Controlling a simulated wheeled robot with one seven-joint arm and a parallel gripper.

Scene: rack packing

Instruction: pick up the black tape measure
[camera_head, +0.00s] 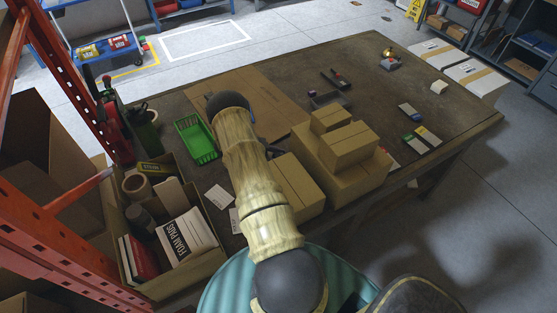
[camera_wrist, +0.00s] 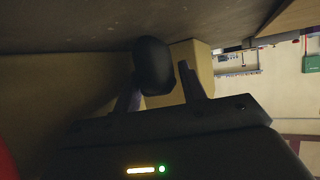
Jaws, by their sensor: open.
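A black rounded object (camera_wrist: 152,62), which looks like the tape measure, stands out in the wrist view just ahead of my gripper (camera_wrist: 157,84). The two dark fingers are apart, one on each side of its near part. I cannot tell whether either finger touches it. In the camera_head view my own arm covers the area around my gripper, and I cannot make out the tape measure there.
The brown table (camera_head: 375,75) holds a green basket (camera_head: 196,138), stacked cardboard boxes (camera_head: 340,160) and a small dark tray (camera_head: 328,99). A packed carton (camera_head: 175,270) and an orange rack (camera_head: 65,65) stand left.

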